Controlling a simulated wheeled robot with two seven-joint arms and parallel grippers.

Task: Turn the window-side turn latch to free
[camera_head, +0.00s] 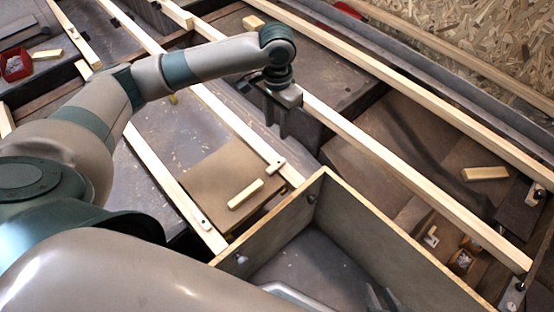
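A brown panel (210,180) lies between two pale wooden rails. A small wooden turn piece (276,166) sits at its upper right edge. Another small latch-like piece with a dark screw (200,218) is on the rail at its lower left. I cannot tell which is the window-side latch. My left gripper (290,122) points down above the rails, up and right of the panel and apart from both pieces. Its finger gap is unclear. Dark prongs (378,298) at the bottom edge may be my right gripper, mostly cut off.
A loose wooden block (245,194) lies on the panel. An open wooden box frame (375,240) stands at the lower right. More blocks (485,173), a small wooden piece (431,237) and a red bin (15,66) are about. Long rails (400,170) cross the scene.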

